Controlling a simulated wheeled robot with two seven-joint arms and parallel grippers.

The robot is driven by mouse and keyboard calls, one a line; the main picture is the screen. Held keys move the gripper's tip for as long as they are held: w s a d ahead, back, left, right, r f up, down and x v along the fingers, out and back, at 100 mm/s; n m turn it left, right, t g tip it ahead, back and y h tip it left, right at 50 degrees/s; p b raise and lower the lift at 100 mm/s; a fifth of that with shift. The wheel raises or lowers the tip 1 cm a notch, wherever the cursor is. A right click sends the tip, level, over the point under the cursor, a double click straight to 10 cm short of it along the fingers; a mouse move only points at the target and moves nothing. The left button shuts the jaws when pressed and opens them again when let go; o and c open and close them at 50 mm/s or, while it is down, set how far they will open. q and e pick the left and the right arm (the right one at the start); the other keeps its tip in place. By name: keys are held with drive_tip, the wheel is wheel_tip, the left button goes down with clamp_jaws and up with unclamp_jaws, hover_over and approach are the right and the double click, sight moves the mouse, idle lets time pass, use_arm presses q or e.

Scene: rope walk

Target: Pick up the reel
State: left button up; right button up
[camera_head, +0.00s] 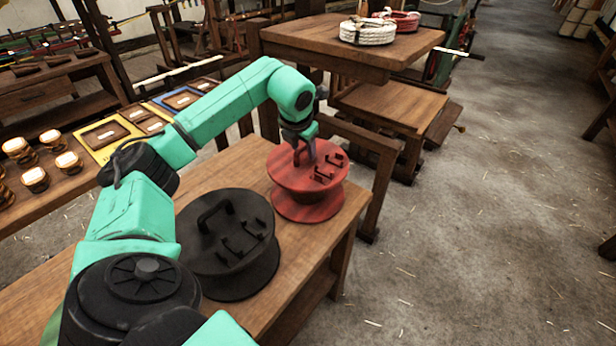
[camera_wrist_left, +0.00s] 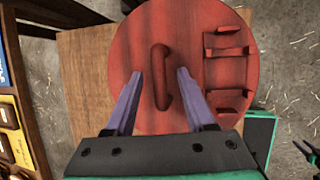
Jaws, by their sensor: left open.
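A red reel (camera_head: 308,187) stands upright on the wooden bench near its far right end. It has a raised handle and small brackets on its top disc. A black reel (camera_head: 227,244) of the same shape stands nearer on the same bench. My left gripper (camera_head: 301,152) is just over the red reel's top. In the left wrist view, the open fingers of my left gripper (camera_wrist_left: 157,88) lie on either side of the red reel's handle (camera_wrist_left: 161,77). I cannot tell whether a finger touches the handle.
The bench (camera_head: 240,180) has bare wood around the reels. A higher table (camera_head: 345,48) behind holds a white rope coil (camera_head: 367,31) and a red rope coil (camera_head: 401,19). Several small pots (camera_head: 68,162) stand at left. The floor (camera_head: 480,200) at right is clear.

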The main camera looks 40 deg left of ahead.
use_arm(q)
drive_tip(key=shift+w+f, duration=0.1)
drive_tip(key=shift+f, duration=0.15)
drive_tip(key=shift+r, duration=0.1)
clamp_jaws()
drive_tip(key=shift+r, duration=0.1)
idle(1.0)
